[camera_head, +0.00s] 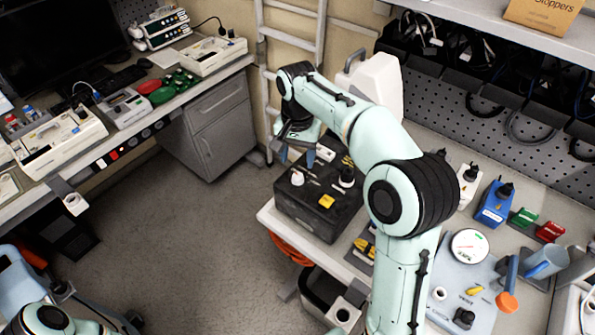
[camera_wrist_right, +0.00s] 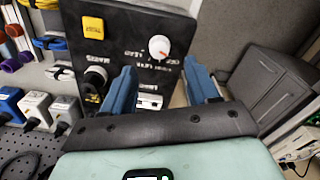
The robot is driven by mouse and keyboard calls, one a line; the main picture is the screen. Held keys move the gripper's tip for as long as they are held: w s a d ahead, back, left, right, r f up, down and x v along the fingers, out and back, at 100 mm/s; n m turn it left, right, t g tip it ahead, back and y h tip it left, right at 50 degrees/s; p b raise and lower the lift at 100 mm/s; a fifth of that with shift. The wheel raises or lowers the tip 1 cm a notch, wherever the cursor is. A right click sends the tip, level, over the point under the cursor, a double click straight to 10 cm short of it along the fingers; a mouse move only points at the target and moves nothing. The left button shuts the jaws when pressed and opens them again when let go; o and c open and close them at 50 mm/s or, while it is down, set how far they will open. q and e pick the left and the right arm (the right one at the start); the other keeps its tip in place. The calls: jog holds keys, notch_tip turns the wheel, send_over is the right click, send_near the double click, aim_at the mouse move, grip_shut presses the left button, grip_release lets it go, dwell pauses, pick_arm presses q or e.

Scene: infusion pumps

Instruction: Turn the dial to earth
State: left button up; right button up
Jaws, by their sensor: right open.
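A black tester box (camera_head: 284,200) stands on the right-hand bench, and its dark panel (camera_wrist_right: 125,42) fills the upper middle of the right wrist view. A round white dial (camera_wrist_right: 159,46) with an orange-red mark sits on that panel, and it shows small in the head view (camera_head: 297,178). The lettering around it is too blurred to read surely. My right gripper (camera_wrist_right: 161,82) is open and empty, its blue fingers spread below the dial in the wrist view. My left gripper is out of view.
The panel also has a black-and-white knob (camera_wrist_right: 95,80) and a yellow square (camera_wrist_right: 93,26). Blue and white plug units (camera_wrist_right: 36,108) stand beside the box. A white container (camera_head: 378,85) stands behind my right arm. A grey cabinet (camera_head: 215,125) stands beyond open floor.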

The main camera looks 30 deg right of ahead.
aim_at(298, 176)
jog(key=f, duration=0.5)
jog(key=shift+s+f+b, duration=0.1)
jog(key=shift+s+b, duration=0.1)
jog(key=shift+b, duration=0.1)
jog(key=shift+w+f, duration=0.2)
jog(key=shift+f, duration=0.6)
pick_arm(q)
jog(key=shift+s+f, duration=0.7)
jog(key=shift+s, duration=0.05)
pick_arm(e)
jog(key=c, duration=1)
